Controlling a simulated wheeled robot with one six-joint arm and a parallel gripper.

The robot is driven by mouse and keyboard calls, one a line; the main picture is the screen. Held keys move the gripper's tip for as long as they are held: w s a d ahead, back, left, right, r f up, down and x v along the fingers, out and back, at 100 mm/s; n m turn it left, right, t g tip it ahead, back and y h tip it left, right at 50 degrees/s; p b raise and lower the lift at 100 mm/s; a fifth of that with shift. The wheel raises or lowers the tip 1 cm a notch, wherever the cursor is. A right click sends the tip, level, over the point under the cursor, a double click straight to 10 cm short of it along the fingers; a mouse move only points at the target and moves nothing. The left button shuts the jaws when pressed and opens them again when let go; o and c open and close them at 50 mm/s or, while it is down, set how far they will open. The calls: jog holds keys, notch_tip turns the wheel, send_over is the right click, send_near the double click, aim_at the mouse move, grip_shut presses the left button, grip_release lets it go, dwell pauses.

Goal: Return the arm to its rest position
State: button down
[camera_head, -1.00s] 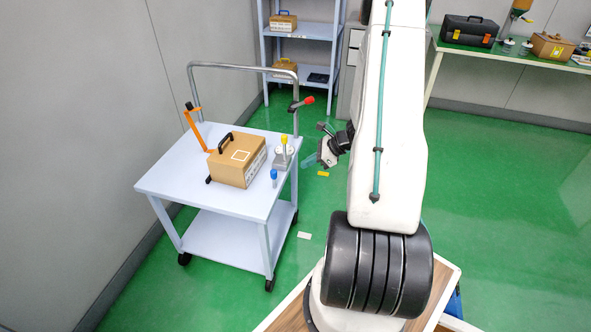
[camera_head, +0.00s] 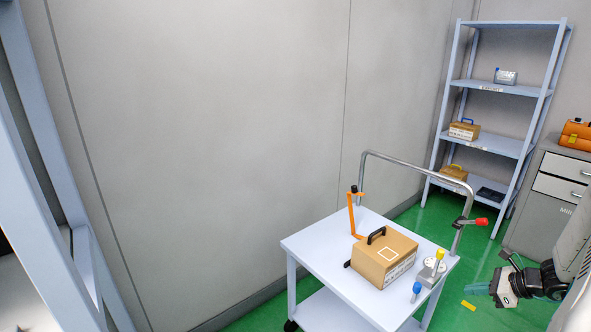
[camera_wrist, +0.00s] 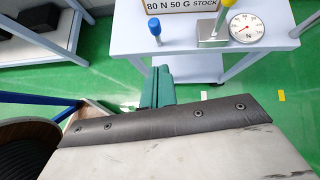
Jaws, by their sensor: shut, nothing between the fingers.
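My gripper (camera_head: 482,289) shows at the lower right of the head view, to the right of the white cart (camera_head: 300,243) and apart from it. Its teal fingers point left and hold nothing. In the wrist view, the teal fingers (camera_wrist: 157,88) lie close together in front of the cart's near edge (camera_wrist: 215,48), over the green floor. My white arm is cut off at the right edge of the head view.
The cart carries a cardboard box (camera_head: 385,258) with a black handle, an orange crank (camera_head: 354,217), a gauge with a yellow-topped post (camera_head: 433,268) and a blue-capped post (camera_head: 416,291). A shelf rack (camera_head: 497,142) and grey cabinet (camera_head: 543,210) stand behind. A wall fills the left.

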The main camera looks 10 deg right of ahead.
jog(key=s+a+r+n+g+h, duration=0.2)
jog(key=s+a+r+n, duration=0.4)
jog(key=a+r+n, duration=0.3)
jog(key=s+a+r+n+g+h, duration=0.2)
jog(key=s+a+r+n, duration=0.4)
jog(key=a+r+n, duration=0.4)
jog(key=s+a+r+n+g+h, duration=0.1)
jog(key=s+a+r+n+g, duration=0.1)
jog(key=s+a+r+n, duration=0.4)
jog(key=a+r+n, duration=0.3)
jog(key=a+r, duration=0.3)
jog(key=a, duration=0.3)
jog(key=shift+s+a+r+n+g+h, duration=0.3)
jog(key=shift+s+a+h, duration=0.05)
jog(key=shift+s+h, duration=0.05)
